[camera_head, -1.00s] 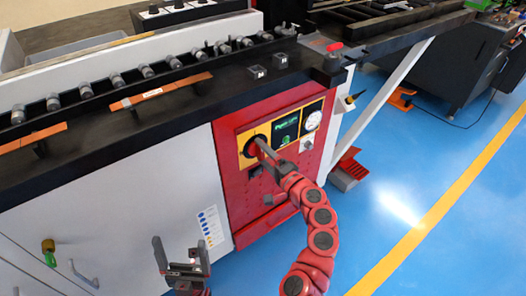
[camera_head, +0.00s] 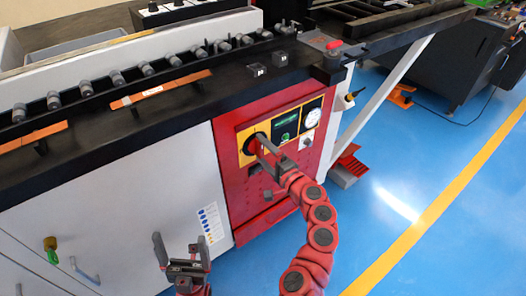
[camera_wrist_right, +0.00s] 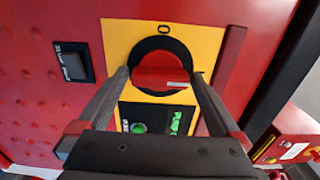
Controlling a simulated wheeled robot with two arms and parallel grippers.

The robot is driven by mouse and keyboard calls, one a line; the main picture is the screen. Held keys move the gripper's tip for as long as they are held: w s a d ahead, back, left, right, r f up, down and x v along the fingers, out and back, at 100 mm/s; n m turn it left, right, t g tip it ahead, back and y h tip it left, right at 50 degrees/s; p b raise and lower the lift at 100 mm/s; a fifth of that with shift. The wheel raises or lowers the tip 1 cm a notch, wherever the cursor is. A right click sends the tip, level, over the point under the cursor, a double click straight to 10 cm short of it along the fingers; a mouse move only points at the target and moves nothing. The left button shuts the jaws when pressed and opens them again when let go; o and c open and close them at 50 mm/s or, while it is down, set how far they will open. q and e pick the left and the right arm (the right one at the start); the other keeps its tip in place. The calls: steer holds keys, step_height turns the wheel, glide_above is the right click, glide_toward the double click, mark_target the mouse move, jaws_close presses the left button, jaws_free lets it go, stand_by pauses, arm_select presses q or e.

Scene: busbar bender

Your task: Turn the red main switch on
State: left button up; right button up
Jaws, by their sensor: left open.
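The red main switch (camera_wrist_right: 160,77) sits in a black round collar on a yellow plate in the right wrist view. A "0" mark shows above the collar. In the head view the switch (camera_head: 250,146) is on the machine's red panel, partly hidden by my right gripper (camera_head: 267,149). The right gripper's fingers (camera_wrist_right: 161,76) are apart, one on each side of the switch, with their tips close to the collar. I cannot tell whether they touch it. My left gripper (camera_head: 182,245) is open and empty, in front of the white cabinet, away from the switch.
A black switch (camera_wrist_right: 74,62) is on the red panel.

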steer(key=v, duration=1.7)
steer(key=shift+s, duration=0.15)
steer(key=shift+d, duration=0.1)
